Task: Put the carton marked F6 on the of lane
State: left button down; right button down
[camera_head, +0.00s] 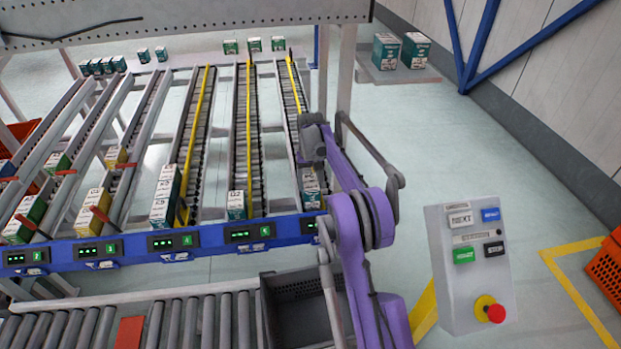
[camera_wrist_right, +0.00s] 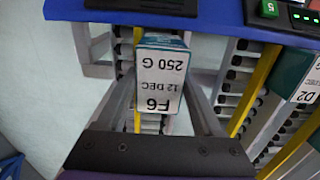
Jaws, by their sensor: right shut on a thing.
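The carton marked F6 (camera_wrist_right: 160,92) shows in the right wrist view, white with a teal end, its print upside down: "F6, 12 DEC, 250 G". My right gripper (camera_wrist_right: 163,78) is shut on it, one finger on each side. In the head view the carton (camera_head: 311,190) is partly hidden beside my purple right arm, at the front end of the rightmost roller lane (camera_head: 290,90). I cannot tell whether it touches the rollers. My left gripper is not in view.
A blue rail (camera_head: 200,243) with green displays runs along the lane fronts. Cartons G2 (camera_head: 237,204) and S5 (camera_head: 163,205) stand in lanes to the left. A dark crate (camera_head: 285,287) sits on the front roller conveyor. A grey button box (camera_head: 470,285) stands right of my arm.

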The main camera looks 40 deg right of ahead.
jog(key=shift+f, duration=0.65)
grip_release()
notch_tip(320, 180, up, 11)
jog(key=shift+f, duration=0.15)
dwell(0.3)
dwell(0.5)
